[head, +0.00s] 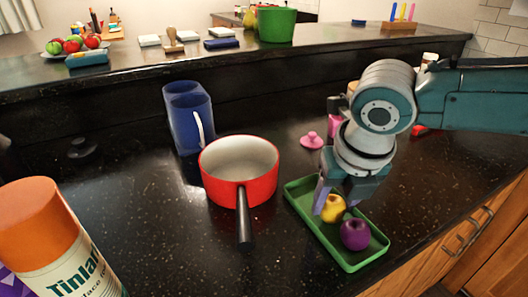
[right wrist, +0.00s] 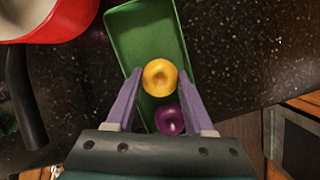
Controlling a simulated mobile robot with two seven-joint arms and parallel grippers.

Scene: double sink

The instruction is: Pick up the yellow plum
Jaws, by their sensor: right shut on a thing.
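The yellow plum (head: 334,209) is in or just over the green tray (head: 315,227); I cannot tell whether it touches the tray floor. In the right wrist view the yellow plum (right wrist: 160,77) sits between the two purple fingertips. My right gripper (head: 332,203) reaches down from above and is shut on the yellow plum; it also shows in the right wrist view (right wrist: 160,74). A purple plum (head: 355,234) lies beside it toward the tray's near end, and also shows in the right wrist view (right wrist: 170,120). My left gripper is not in view.
A red saucepan (head: 215,184) stands left of the tray, its black handle pointing nearer. A blue container (head: 187,122) is behind it. An orange-topped bottle (head: 50,262) stands at near left. A pink lid-like thing (head: 312,140) lies behind the tray. Dark counter lies bare at front middle.

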